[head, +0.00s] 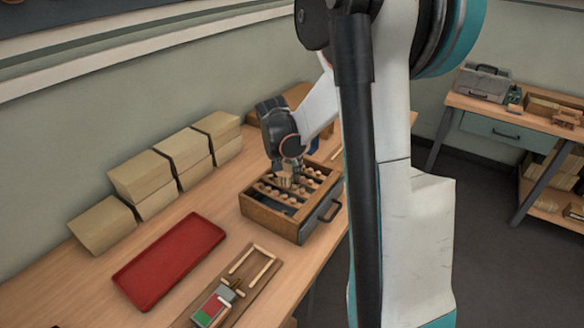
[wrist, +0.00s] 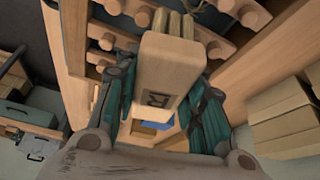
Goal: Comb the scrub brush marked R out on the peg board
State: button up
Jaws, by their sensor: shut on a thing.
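The scrub brush is a pale wooden block in the wrist view (wrist: 166,68), with a dark framed letter mark on its face that looks like an R. Its tan bristle tufts (wrist: 173,24) point away from my gripper toward the pegs. My gripper (wrist: 160,92) is shut on the block, with a teal finger on each side. In the head view, the brush (head: 286,180) is held over the peg board (head: 262,207), a brown wooden frame with rows of round pegs. Whether the bristles touch the pegs is not clear.
A red tray (head: 170,262) lies to the left of the board. A small board with wooden sticks (head: 251,262) and a red-green box (head: 212,309) lie in front. Several cardboard boxes (head: 145,178) line the wall. A side bench (head: 520,118) stands at the right.

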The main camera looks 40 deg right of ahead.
jog(key=w+a+r+p, duration=0.1)
jog(key=w+r+p, duration=0.2)
jog(key=r, duration=0.3)
jog(key=shift+w+p, duration=0.15)
jog(key=shift+p, duration=0.35)
dwell(0.6)
jog(key=o, duration=0.4)
jog(key=shift+c, duration=1.6)
jog(key=s+d+r+p, duration=0.2)
jog(key=s+p, duration=0.4)
jog(key=s, duration=0.1)
notch_tip(320, 180, down, 7)
jog(key=b, duration=0.4)
jog(key=shift+s+d, duration=0.2)
jog(key=shift+s, duration=0.1)
